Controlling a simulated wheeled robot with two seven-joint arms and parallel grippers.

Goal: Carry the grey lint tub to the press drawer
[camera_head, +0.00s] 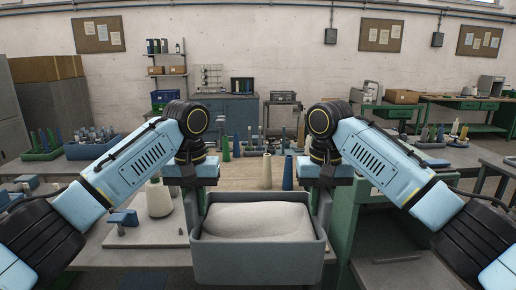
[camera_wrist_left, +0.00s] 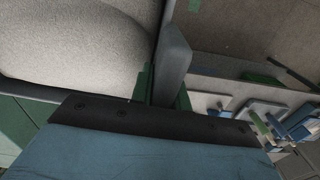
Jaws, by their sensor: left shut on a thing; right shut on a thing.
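The grey lint tub (camera_head: 257,256) is in the lower middle of the head view, filled with a pale mound of lint (camera_head: 257,220). My left gripper (camera_head: 200,205) is shut on the tub's left side and my right gripper (camera_head: 315,205) is shut on its right side. The tub looks level between my two arms. I cannot make out the press drawer for certain.
A work table with a wooden top (camera_head: 240,172) stands behind the tub, with a cream cone (camera_head: 266,172) and a blue cone (camera_head: 288,173) on it. A larger cream cone (camera_head: 159,198) stands on a pale board at left. A green cabinet (camera_head: 372,225) stands close at right.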

